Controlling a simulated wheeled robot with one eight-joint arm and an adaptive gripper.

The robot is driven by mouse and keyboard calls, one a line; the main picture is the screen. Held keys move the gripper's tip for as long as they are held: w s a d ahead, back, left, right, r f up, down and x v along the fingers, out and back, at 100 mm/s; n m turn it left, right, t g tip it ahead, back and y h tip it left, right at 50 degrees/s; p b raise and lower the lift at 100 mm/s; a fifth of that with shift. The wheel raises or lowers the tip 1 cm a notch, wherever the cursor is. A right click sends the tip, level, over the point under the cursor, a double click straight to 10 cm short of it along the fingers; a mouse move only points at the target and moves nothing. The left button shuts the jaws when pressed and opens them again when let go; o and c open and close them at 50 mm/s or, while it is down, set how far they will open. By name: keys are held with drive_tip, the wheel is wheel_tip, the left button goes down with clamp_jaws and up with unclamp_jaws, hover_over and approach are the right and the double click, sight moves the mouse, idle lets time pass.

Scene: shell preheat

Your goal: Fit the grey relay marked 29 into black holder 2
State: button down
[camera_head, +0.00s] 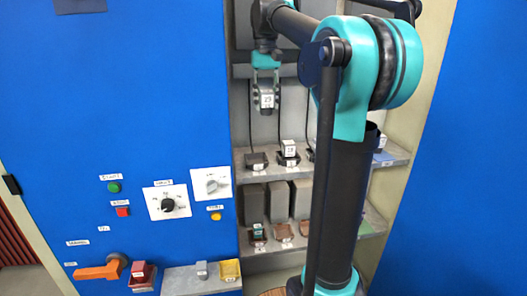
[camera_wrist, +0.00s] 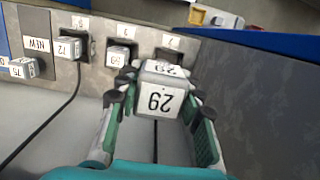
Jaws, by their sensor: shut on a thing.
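My gripper (camera_wrist: 160,110) is shut on the grey relay marked 29 (camera_wrist: 161,98), whose white label faces the wrist camera. In the head view my gripper (camera_head: 266,88) holds the relay (camera_head: 267,101) upright above the upper shelf, clear of it. Below it on that shelf stands a black holder (camera_head: 257,161) that looks empty. In the wrist view a dark holder opening (camera_wrist: 168,53) shows just beyond the held relay. Its label is partly hidden and too small to read surely, so I cannot tell which is holder 2.
In the wrist view, relays marked 72 (camera_wrist: 69,48) and seemingly 69 (camera_wrist: 118,56) sit in neighbouring holders; one marked 75 (camera_wrist: 24,68) lies near the NEW label. The lower shelf (camera_head: 262,248) carries brown holders (camera_head: 283,231). My arm hides the shelves' right part.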

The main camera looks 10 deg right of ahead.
sight(266, 115)
wheel_tip(266, 115, down, 17)
idle(0.5)
drive_tip(key=c, duration=1)
unclamp_jaws()
drive_tip(key=shift+f, duration=0.1)
drive_tip(key=r, duration=0.4)
drive_tip(key=w+r, duration=0.1)
drive_tip(key=r, duration=0.7)
drive_tip(key=shift+w+r, duration=0.1)
drive_tip(key=shift+w, duration=0.15)
